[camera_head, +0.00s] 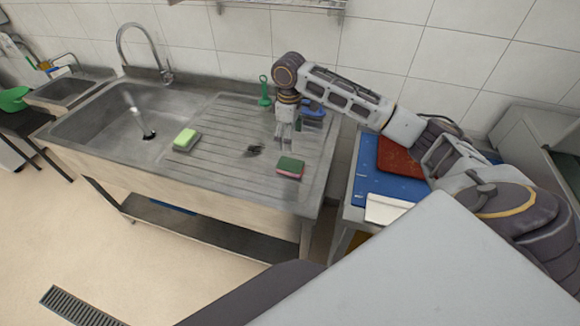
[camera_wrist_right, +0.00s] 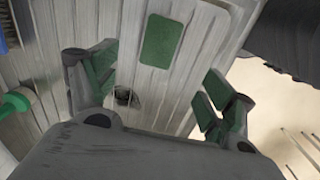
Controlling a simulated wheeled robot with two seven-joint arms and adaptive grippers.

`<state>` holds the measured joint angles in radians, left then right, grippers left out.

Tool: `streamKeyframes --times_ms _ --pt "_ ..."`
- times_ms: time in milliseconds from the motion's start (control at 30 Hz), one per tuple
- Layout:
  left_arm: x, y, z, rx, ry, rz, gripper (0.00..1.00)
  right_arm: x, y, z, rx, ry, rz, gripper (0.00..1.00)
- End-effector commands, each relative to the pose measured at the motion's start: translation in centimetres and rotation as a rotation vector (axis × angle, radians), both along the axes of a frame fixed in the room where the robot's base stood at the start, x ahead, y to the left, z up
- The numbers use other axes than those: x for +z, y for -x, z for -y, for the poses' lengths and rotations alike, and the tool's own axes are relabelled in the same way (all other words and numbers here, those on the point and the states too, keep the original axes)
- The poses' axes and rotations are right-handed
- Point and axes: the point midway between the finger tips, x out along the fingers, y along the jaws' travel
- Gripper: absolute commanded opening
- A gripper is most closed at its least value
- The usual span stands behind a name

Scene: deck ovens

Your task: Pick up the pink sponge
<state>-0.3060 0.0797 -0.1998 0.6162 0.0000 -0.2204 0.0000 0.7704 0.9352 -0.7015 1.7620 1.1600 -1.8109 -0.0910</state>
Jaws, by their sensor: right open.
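The pink sponge (camera_head: 290,167) lies on the ribbed steel drainboard near its front right; its top is green and its side pinkish. In the right wrist view only its green top (camera_wrist_right: 161,41) shows, ahead of and between the fingers. My right gripper (camera_head: 286,140) points down over the drainboard, behind the sponge and apart from it. In the right wrist view the gripper (camera_wrist_right: 156,90) is open with nothing between its fingers. My left gripper is not in view.
A yellow-green sponge (camera_head: 186,139) lies left, near the sink basin (camera_head: 100,125). A small dark thing (camera_head: 254,149) is on the drainboard. A green-handled item (camera_head: 264,92) and a blue one (camera_head: 312,112) stand behind. Blue (camera_head: 372,183) and red boards (camera_head: 398,158) lie right.

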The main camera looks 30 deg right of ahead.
Motion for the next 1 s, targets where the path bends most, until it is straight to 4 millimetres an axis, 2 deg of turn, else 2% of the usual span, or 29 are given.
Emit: streamKeyframes --times_ms 267,500,733,1000 --pt "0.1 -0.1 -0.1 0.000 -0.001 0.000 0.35 -1.3 0.0 0.0 0.001 0.000 -0.003 0.83" --pt "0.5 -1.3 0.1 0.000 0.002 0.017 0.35 -4.3 0.1 0.0 0.000 0.000 -0.002 0.83" --pt "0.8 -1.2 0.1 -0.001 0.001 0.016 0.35 -7.2 0.0 0.0 0.000 0.000 -0.001 0.83" --pt "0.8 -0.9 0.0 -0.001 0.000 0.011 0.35 -8.6 0.0 0.0 0.000 -0.001 0.001 0.83"
